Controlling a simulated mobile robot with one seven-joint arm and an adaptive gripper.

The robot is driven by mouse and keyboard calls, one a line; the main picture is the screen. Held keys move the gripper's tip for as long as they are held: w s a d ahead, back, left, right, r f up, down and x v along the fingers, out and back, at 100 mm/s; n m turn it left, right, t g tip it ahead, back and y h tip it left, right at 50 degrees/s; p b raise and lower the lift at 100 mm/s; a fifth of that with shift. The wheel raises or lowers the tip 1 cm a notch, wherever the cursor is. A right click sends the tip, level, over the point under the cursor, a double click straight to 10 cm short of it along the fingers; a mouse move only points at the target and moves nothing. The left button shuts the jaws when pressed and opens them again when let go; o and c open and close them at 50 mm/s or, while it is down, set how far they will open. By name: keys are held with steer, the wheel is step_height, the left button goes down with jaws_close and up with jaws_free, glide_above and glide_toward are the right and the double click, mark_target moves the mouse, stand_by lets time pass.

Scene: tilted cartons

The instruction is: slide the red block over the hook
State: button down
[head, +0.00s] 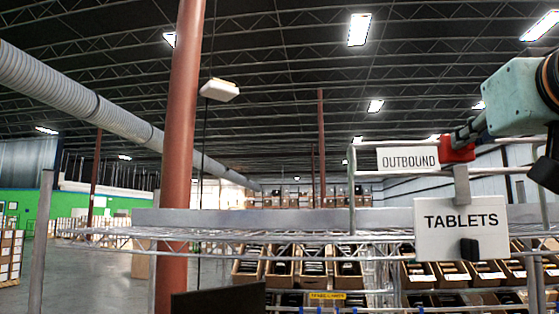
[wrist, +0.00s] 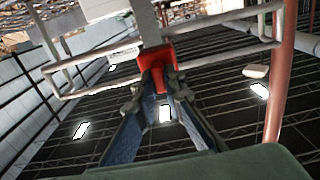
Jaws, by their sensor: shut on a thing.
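A red block (head: 457,152) shows at the right of the head view, at the height of the OUTBOUND sign (head: 409,158). My gripper (head: 466,133) reaches in from the right and is shut on it. In the wrist view the red block (wrist: 158,58) sits between my two fingertips (wrist: 160,80). A grey upright strip (head: 461,185) runs from just below the block to the white TABLETS sign (head: 463,228); I cannot tell whether they are joined. A small black piece (head: 469,250) shows in front of this sign. I cannot tell for sure which part is the hook.
A metal rack rail (head: 352,190) frames the signs, and its pale bars (wrist: 210,22) pass close behind the block in the wrist view. A wire shelf (head: 330,236) and open cartons (head: 313,266) lie below. A red-brown column (head: 181,150) stands left.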

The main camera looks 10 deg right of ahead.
steer(key=shift+a, duration=0.15)
steer(key=c, duration=2)
jaws_free()
steer(key=shift+a, duration=0.15)
steer(key=v, duration=1.2)
